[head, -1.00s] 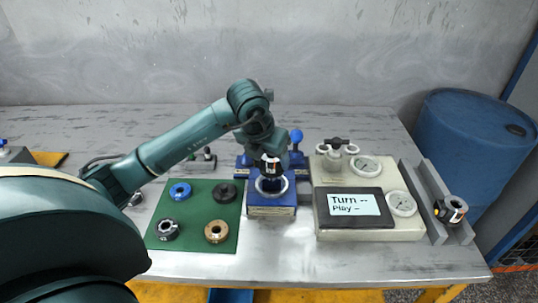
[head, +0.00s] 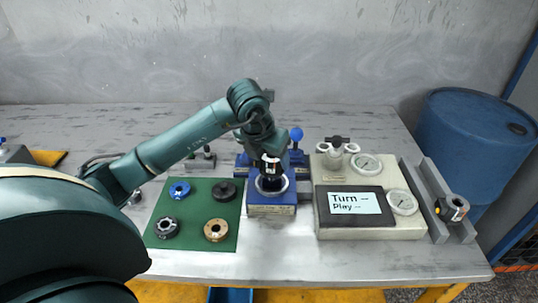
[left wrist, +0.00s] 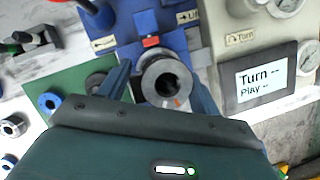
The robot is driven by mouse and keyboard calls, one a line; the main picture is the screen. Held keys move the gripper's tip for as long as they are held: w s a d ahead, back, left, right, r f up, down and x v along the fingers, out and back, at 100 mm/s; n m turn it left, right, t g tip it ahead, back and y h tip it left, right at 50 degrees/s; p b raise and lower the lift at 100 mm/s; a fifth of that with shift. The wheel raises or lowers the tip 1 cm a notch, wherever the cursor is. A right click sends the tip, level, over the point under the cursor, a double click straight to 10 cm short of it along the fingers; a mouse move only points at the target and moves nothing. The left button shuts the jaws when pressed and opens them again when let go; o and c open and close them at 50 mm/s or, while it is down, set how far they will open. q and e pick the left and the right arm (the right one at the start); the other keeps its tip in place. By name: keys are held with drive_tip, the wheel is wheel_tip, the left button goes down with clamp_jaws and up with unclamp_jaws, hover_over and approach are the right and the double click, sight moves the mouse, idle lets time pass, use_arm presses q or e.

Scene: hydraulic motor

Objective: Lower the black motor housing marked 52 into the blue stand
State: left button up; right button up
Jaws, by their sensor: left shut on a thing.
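The black motor housing (head: 270,183) is upright over the round light ring of the blue stand (head: 271,206), with its lower end inside the ring's outline. I cannot tell how deep it sits. My left gripper (head: 270,160) is shut on the housing from above. In the left wrist view, the gripper's two fingers (left wrist: 162,88) flank a grey round end with a dark bore (left wrist: 170,84). The mark 52 is not readable. My right gripper is not in view.
A green mat (head: 193,240) with several ring parts lies left of the stand. A beige gauge panel (head: 375,234) with a screen stands close on the right. Another black part (head: 452,208) lies on a grey rail at far right.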

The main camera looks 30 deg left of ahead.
use_arm(q)
drive_tip(key=shift+f, duration=0.2)
idle(0.3)
drive_tip(key=shift+b, duration=0.3)
drive_tip(key=shift+f, duration=0.15)
drive_tip(key=shift+f+b, duration=1.55)
drive_tip(key=shift+f, duration=0.1)
drive_tip(key=shift+f+b, duration=0.45)
idle(0.4)
